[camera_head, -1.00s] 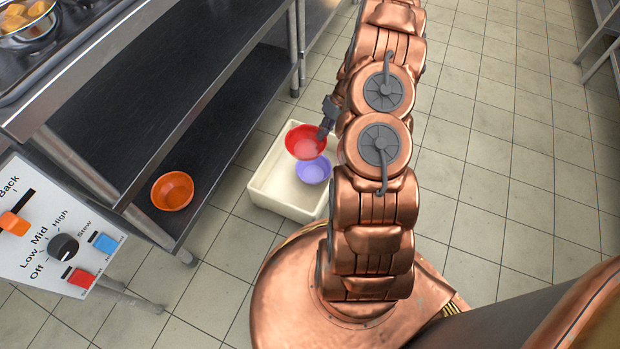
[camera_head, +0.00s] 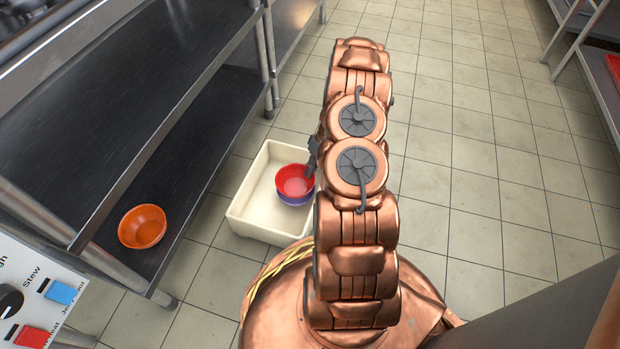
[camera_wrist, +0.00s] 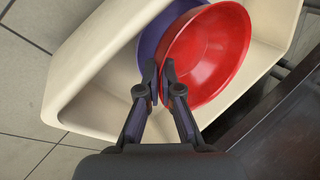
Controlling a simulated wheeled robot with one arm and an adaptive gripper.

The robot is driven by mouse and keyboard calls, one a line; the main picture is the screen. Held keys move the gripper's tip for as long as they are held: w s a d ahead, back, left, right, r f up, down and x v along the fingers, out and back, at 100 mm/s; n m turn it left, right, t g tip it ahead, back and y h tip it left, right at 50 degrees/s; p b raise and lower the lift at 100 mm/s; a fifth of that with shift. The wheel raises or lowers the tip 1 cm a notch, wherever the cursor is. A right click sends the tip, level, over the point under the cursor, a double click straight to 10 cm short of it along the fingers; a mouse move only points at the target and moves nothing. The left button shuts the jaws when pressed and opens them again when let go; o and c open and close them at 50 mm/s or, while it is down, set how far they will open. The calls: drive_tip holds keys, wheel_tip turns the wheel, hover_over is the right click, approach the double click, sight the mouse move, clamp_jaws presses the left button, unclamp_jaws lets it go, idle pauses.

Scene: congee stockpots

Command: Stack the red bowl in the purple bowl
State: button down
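The red bowl (camera_head: 294,181) is over the purple bowl (camera_head: 298,200) inside the cream bin (camera_head: 240,212). My gripper (camera_head: 311,172) is shut on the red bowl's rim at its right side in the head view. In the wrist view the fingertips (camera_wrist: 159,84) pinch the near rim of the red bowl (camera_wrist: 215,50). The purple bowl (camera_wrist: 152,38) shows as a strip behind and left of the red one there, so the two rims are not aligned in that view. Most of the purple bowl is hidden. I cannot tell whether the red bowl rests in it.
An orange bowl (camera_head: 142,227) sits on the lower shelf (camera_head: 172,150) of the metal rack at the left. A control panel (camera_head: 35,295) is at the lower left. The bin's left part is empty. Tiled floor (camera_head: 480,150) to the right is clear.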

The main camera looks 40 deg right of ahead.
wheel_tip(320, 180, down, 3)
drive_tip(key=shift+f+b, duration=0.15)
drive_tip(key=shift+b, duration=0.45)
drive_tip(key=c, duration=1.3)
unclamp_jaws()
drive_tip(key=shift+d, duration=0.1)
